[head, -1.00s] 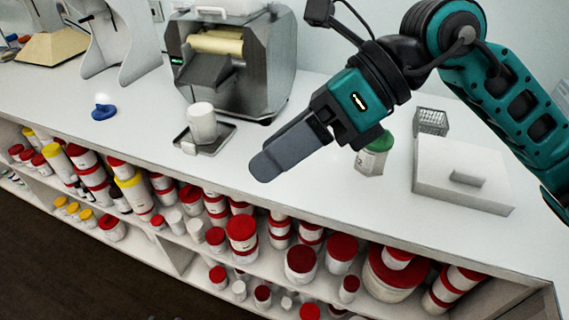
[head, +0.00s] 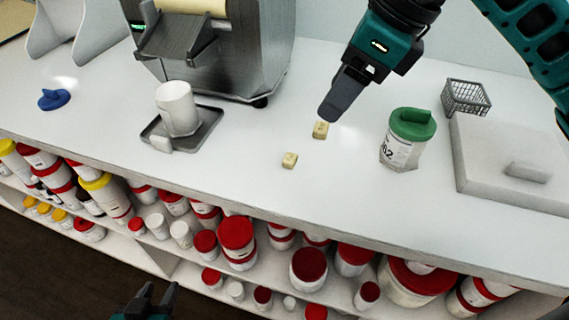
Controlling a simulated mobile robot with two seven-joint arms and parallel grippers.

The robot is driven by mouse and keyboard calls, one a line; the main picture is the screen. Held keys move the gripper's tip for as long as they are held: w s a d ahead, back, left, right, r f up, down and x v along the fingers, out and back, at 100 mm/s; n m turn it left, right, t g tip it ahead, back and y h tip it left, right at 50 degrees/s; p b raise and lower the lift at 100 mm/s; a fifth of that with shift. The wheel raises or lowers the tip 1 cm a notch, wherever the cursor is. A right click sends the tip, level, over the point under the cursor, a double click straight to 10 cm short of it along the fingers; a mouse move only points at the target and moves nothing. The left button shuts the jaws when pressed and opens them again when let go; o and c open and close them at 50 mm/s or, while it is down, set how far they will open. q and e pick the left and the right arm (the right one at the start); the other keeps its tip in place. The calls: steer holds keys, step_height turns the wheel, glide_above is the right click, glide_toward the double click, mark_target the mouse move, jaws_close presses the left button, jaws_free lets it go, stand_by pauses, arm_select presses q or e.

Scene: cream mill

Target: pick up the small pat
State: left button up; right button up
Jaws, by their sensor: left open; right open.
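Two small pale-yellow pats lie on the white counter. One pat (head: 320,130) is just below my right gripper's fingertips; the other pat (head: 289,160) is closer to the counter's front edge. They look much alike in size, and I cannot tell for sure which is the small one. My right gripper (head: 336,108) comes down from above, seen side-on, open and empty. I cannot tell its exact height over the pat. My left gripper (head: 146,298) is open and empty at the bottom left, low in front of the shelves.
A green-lidded jar (head: 399,150) stands right of the pats, with a wire basket (head: 466,98) and white box (head: 500,190) beyond. A white cup (head: 177,106) on a grey tray (head: 208,118) stands left, before a metal machine (head: 265,50). A blue lid (head: 54,98) lies far left.

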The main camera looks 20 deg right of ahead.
steer(key=b, duration=0.2)
glide_toward(291, 164)
steer(key=x, duration=0.6)
steer(key=shift+f, duration=0.2)
jaws_close()
stand_by(0.4)
steer(key=shift+r, duration=0.15)
step_height(291, 164, up, 20)
steer(key=p, duration=0.2)
stand_by(0.4)
